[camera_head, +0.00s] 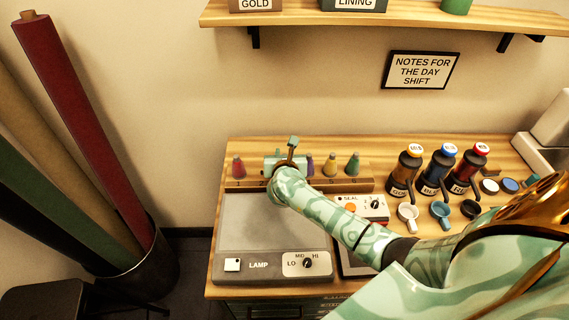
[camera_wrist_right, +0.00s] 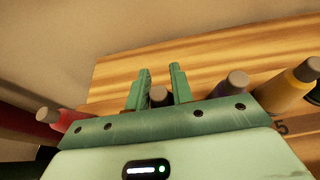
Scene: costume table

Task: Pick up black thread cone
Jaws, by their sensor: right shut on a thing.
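The black thread cone (camera_wrist_right: 158,97) shows in the right wrist view as a dark cone with a brownish top. My right gripper (camera_wrist_right: 159,88) has its two green fingers on either side of it and is shut on it. In the head view my right gripper (camera_head: 291,146) is over the wooden thread rack (camera_head: 345,186), between the red and purple cones. There the gripper hides the black cone. I cannot tell whether the cone still rests in the rack. My left gripper is not in view.
A red cone (camera_head: 238,167) stands left of the gripper. Purple (camera_head: 309,166), yellow (camera_head: 330,166) and green (camera_head: 353,165) cones stand close on its right. A grey lamp panel (camera_head: 270,227) lies in front; bottles (camera_head: 405,170) and cups (camera_head: 408,213) stand right.

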